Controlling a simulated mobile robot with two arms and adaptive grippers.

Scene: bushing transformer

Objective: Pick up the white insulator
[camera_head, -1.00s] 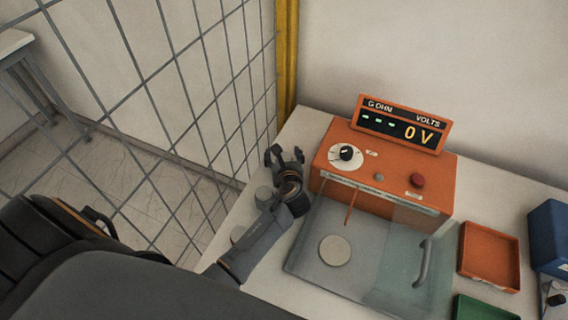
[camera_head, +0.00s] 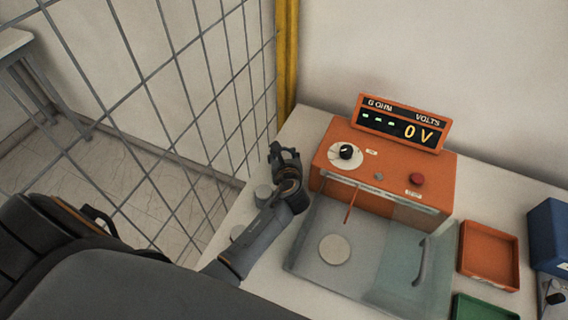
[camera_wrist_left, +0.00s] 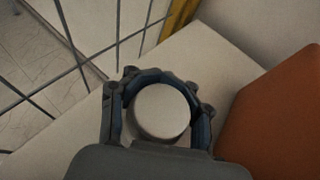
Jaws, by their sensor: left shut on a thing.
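A round white insulator (camera_wrist_left: 162,112) sits between the fingers of my left gripper (camera_wrist_left: 160,82) in the left wrist view, seen from its flat round end. The fingers are shut on it from both sides. In the head view my left gripper (camera_head: 284,152) is above the white table, just left of the orange tester. The held insulator is mostly hidden there by the fingers. My right gripper is not in view.
The orange tester (camera_head: 385,175) shows 0 V. A clear-lidded test box with a pale disc (camera_head: 334,249) stands before it. An orange tray (camera_head: 489,255), a green tray (camera_head: 484,308) and a blue box (camera_head: 553,235) lie right. Wire mesh fence (camera_head: 170,90) borders the left.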

